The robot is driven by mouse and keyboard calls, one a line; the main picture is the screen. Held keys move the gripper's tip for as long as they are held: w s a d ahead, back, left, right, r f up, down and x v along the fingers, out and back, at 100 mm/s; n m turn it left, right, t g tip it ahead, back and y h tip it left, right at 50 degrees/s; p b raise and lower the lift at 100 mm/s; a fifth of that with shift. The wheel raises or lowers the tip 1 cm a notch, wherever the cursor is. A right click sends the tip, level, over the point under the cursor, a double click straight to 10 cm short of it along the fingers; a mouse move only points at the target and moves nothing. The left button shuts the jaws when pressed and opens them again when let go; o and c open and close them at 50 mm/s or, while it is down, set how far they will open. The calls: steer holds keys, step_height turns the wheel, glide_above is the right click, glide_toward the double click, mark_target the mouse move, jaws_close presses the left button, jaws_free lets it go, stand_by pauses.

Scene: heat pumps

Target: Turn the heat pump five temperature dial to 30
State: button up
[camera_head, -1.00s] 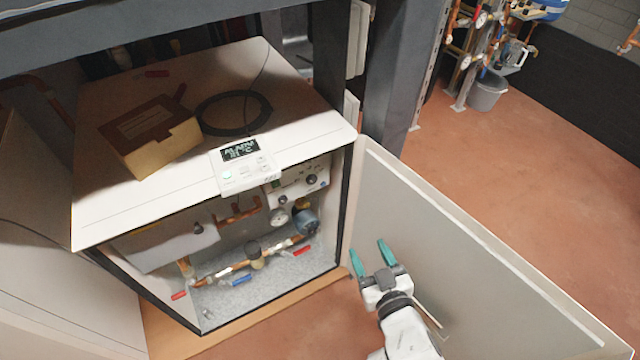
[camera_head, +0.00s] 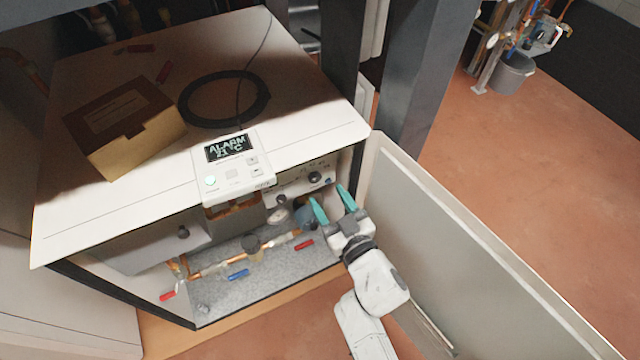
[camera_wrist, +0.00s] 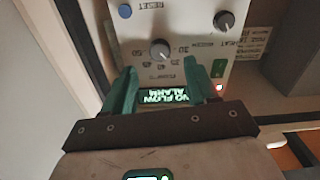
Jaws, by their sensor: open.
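The control panel (camera_wrist: 185,35) of the heat pump shows close up and upside down in the wrist view. Its grey temperature dial (camera_wrist: 160,49) has a ring of numbers; I cannot tell its setting for sure. In the head view the dial (camera_head: 315,178) is a dark knob inside the open cabinet. My gripper (camera_head: 328,194) is open and empty, just in front of the panel. In the wrist view my gripper's (camera_wrist: 160,68) teal fingers lie either side of the dial's line but short of it, apparently not touching it. A display (camera_wrist: 165,97) between them reads NO FLOW ALARM.
A second dial (camera_wrist: 224,20), a blue reset button (camera_wrist: 124,10) and a green switch (camera_wrist: 218,68) sit near the temperature dial. A controller (camera_head: 235,165) reading ALARM 21 °C overhangs the cabinet top. The open door (camera_head: 470,250) stands right of my arm. Pipes (camera_head: 220,265) lie below.

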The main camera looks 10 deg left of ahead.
mark_target(316, 180)
steer(key=shift+b+x, duration=0.6)
steer(key=shift+x, duration=2)
steer(key=shift+c, duration=0.3)
steer(key=c, duration=1)
steer(key=shift+n, duration=0.4)
steer(key=n, duration=0.3)
steer(key=shift+f+n+b, duration=0.1)
steer(key=shift+n+b, duration=0.2)
steer(key=shift+b, duration=0.1)
steer(key=shift+n+b, duration=0.35)
steer(key=shift+n, duration=1.45)
